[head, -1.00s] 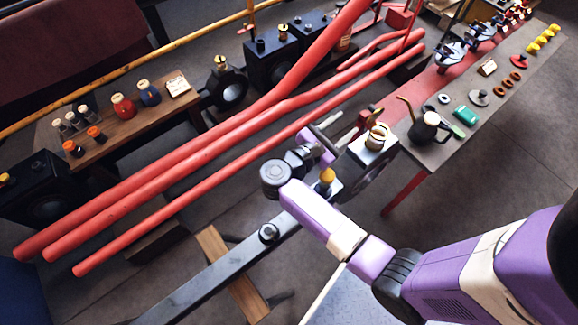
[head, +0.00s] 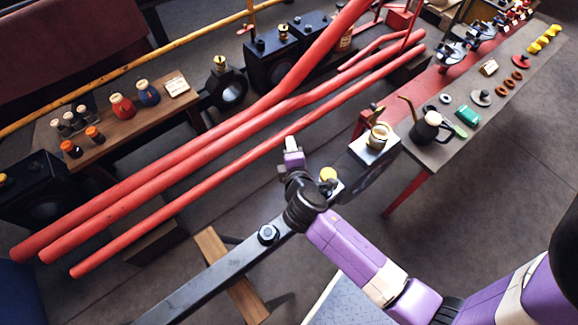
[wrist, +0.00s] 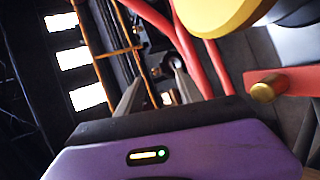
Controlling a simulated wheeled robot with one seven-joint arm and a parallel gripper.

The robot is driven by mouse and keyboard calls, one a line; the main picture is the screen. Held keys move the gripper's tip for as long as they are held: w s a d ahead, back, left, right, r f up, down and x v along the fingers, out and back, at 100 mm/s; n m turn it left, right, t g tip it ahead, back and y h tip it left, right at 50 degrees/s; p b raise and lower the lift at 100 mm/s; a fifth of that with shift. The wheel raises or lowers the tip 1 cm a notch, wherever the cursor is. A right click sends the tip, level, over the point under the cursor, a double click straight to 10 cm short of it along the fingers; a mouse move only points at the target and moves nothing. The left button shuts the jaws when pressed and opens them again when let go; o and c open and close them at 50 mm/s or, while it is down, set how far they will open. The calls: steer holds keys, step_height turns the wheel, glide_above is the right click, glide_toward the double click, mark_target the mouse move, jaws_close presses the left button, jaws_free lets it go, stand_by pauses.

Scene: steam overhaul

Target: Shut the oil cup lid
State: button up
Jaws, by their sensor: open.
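A yellow-topped oil cup (head: 328,174) stands near the end of the dark steel rod, just right of my wrist. Its round yellow top fills the upper right of the wrist view (wrist: 215,12). I cannot tell whether this top is the lid or how far it stands open. A brass cup (head: 379,135) sits on a grey block to its right. My gripper (head: 291,143) is beyond and left of the yellow top, apart from it. In the wrist view its two fingers (wrist: 158,88) are spread with nothing between them.
Long red pipes (head: 230,150) run diagonally just beyond my gripper. The steel rod (head: 220,272) lies below my arm. A grey bench (head: 455,150) with a dark oil can (head: 425,130) stands at the right. A wooden bench (head: 140,125) with jars stands at the left.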

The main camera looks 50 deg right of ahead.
steer(key=shift+m+t+y, duration=0.5)
steer(key=shift+t+y, duration=0.1)
steer(key=shift+y, duration=0.3)
steer(key=shift+s+a+f+b, duration=0.1)
steer(key=shift+s+a+f, duration=0.2)
steer(key=shift+a, duration=0.35)
steer(key=shift+s+a+f+b, duration=0.15)
steer(key=shift+s+a, duration=0.2)
steer(key=shift+a, duration=0.3)
steer(key=shift+s+a+f+b, duration=0.1)
steer(key=shift+s+a, duration=0.25)
steer(key=shift+a, duration=0.3)
steer(key=w+d+r+n+g+h+p, duration=0.25)
steer(key=w+d+g+h, duration=0.2)
steer(key=d, duration=0.55)
steer(key=s+d+r+n+g+h, duration=0.2)
steer(key=s+d+r+g+h, duration=0.15)
steer(key=s+g, duration=0.2)
steer(key=s+d+r+n+g+h, duration=0.1)
steer(key=s+d+r+g+h, duration=0.1)
steer(key=s+r+g, duration=0.4)
steer(key=shift+t, duration=0.3)
steer(key=p+x, duration=0.1)
steer(key=x, duration=0.3)
steer(key=f+x, duration=0.1)
steer(key=x, duration=0.3)
steer(key=p+x, duration=0.1)
steer(key=x, duration=0.3)
steer(key=shift+s+a+f+p, duration=0.15)
steer(key=shift+s+p, duration=0.15)
